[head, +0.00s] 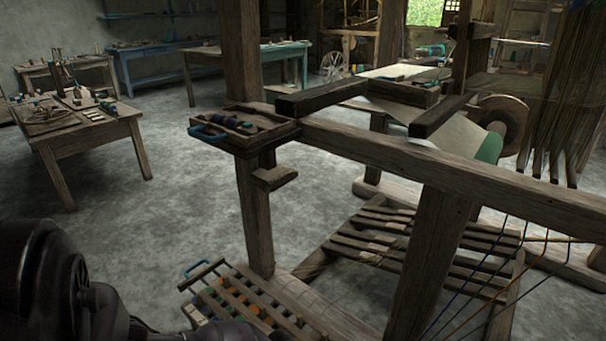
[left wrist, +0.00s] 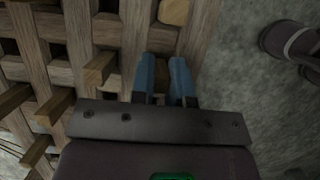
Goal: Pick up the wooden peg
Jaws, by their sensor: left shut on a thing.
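In the left wrist view my left gripper (left wrist: 163,62) points at a wooden lattice (left wrist: 208,22). Its two blue fingers are close together, shut on a brown wooden peg (left wrist: 161,74), of which only a narrow strip shows between them. I cannot tell whether the peg is still seated in the lattice. Other wooden pegs stick out of the lattice, one (left wrist: 100,68) just left of the fingers and one (left wrist: 174,11) beyond the fingertips. In the head view my left arm enters at the lower left, and its fingers are hidden. My right gripper is not in view.
A heavy wooden loom frame (head: 440,165) fills the right, with a post (head: 255,215) in the middle. A slatted rack with coloured pieces (head: 245,300) sits low at its foot. A worktable (head: 88,135) stands at the left. Bare floor (head: 180,205) lies between.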

